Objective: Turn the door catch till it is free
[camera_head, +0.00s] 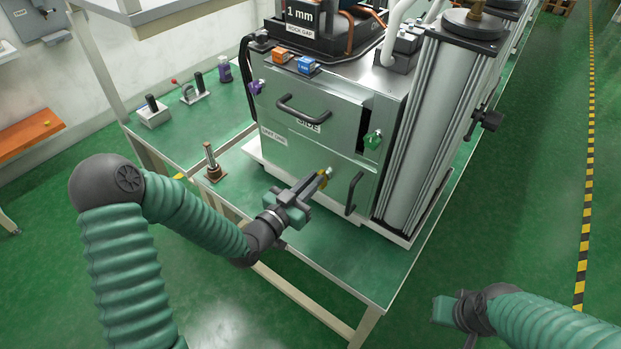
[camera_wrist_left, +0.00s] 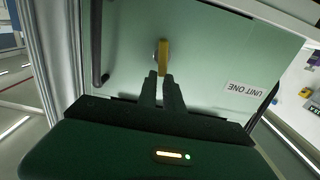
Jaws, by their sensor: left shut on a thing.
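The door catch (camera_wrist_left: 163,57) is a small yellow piece on the pale metal door (camera_wrist_left: 205,50) marked "UNIT ONE"; in the wrist view it stands along the line of my fingers. In the head view the catch (camera_head: 325,174) is partly hidden by my fingers. My left gripper (camera_head: 318,183) is at the catch, its fingertips together on its near end. In the wrist view my left gripper (camera_wrist_left: 161,76) shows its two fingers almost parallel. My right gripper (camera_head: 446,310) is at the lower right, away from the unit; its fingers cannot be made out.
A black vertical handle (camera_head: 354,194) is right of the catch, and a black drawer handle (camera_head: 304,110) is above it. A green knob (camera_head: 373,140) sits at the upper right. A brown-based post (camera_head: 212,165) stands left on the green bench (camera_head: 370,262). The bench front is mostly clear.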

